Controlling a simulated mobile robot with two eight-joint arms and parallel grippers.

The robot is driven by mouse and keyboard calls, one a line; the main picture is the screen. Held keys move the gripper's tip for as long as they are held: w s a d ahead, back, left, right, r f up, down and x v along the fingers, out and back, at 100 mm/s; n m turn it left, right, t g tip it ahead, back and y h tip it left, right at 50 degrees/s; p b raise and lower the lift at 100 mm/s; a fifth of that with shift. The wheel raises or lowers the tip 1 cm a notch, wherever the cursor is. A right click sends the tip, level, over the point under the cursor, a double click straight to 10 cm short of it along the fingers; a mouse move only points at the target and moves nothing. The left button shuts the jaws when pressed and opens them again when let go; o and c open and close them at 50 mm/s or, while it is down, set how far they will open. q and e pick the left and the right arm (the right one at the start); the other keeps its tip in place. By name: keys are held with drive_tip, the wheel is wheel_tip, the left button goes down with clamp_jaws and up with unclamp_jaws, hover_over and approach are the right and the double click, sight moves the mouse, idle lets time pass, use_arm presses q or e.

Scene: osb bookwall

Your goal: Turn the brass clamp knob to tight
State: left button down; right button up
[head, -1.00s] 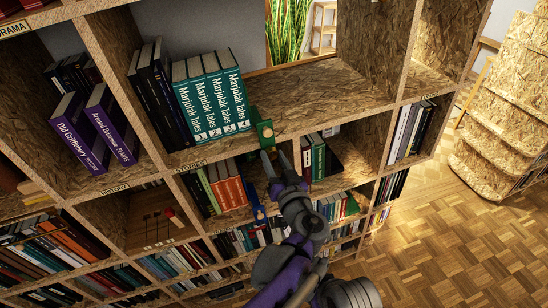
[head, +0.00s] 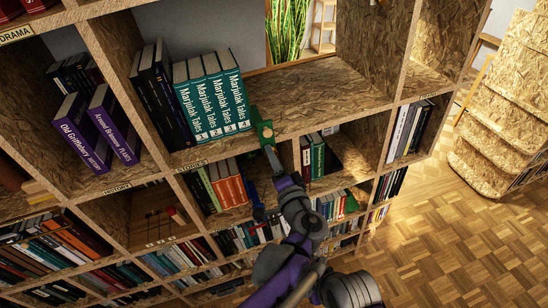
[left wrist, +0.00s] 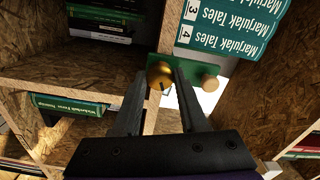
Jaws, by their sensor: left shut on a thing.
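The brass clamp knob (left wrist: 159,75) sits on a green clamp plate (left wrist: 184,65) in the left wrist view, with a small dark mark on its face. A round light wooden knob (left wrist: 209,80) is beside it on the same plate. In the head view the green clamp (head: 265,133) is fixed at the shelf edge, right of the teal books. My left gripper (head: 268,150) reaches it from below; the brass knob is hidden there. In the left wrist view my left gripper (left wrist: 160,78) has one finger on each side of the brass knob and is shut on it.
The teal Marjulak Tales books (head: 212,98) stand just left of the clamp. The shelf board (head: 320,95) right of the clamp is bare. Parquet floor (head: 450,240) is open at the right.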

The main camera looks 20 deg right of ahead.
use_arm(q)
drive_tip(key=m, duration=1)
drive_tip(key=shift+m, duration=0.4)
idle(0.4)
drive_tip(key=shift+c, duration=2.2)
unclamp_jaws()
